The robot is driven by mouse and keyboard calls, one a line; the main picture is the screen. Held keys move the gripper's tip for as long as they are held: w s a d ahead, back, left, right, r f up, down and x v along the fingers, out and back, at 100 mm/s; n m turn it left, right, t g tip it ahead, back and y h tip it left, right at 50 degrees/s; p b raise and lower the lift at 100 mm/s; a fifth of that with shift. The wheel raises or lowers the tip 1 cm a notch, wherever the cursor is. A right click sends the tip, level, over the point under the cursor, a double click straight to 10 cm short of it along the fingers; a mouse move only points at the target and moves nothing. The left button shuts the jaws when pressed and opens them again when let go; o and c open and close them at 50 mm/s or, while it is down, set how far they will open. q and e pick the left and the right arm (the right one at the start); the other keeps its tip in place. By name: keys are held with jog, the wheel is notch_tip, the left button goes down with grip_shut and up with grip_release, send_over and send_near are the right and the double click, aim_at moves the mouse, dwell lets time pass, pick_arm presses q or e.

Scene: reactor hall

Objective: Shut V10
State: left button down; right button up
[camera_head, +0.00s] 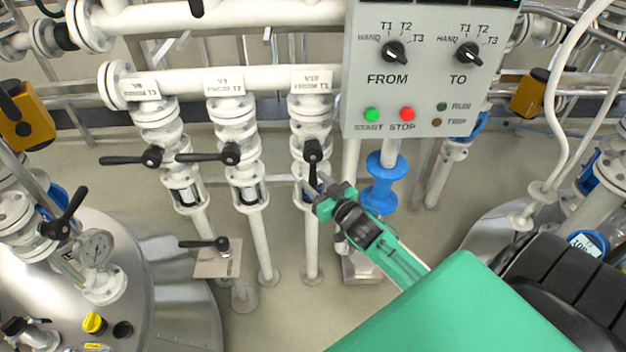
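Valve V10 (311,127) is the right one of three valves hanging from the white upper pipe, under a label reading V10 FROM T3. Its black lever (312,167) points down, in line with its vertical pipe. My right gripper (315,184) is at the lower end of this lever, coming from the lower right. Its fingers look apart, one on each side of the lever's end; I cannot tell whether they touch it. My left gripper is not in view.
Valves V8 (152,157) and V9 (231,154) have levers pointing left, across their pipes. A grey control panel (430,95) with FROM and TO knobs hangs right of V10. A blue pipe part (381,185) stands close right of my gripper. A steel tank (130,270) is at left.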

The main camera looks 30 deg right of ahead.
jog(key=shift+w, duration=0.7)
jog(key=shift+c, duration=0.2)
grip_shut()
jog(key=shift+a, duration=0.1)
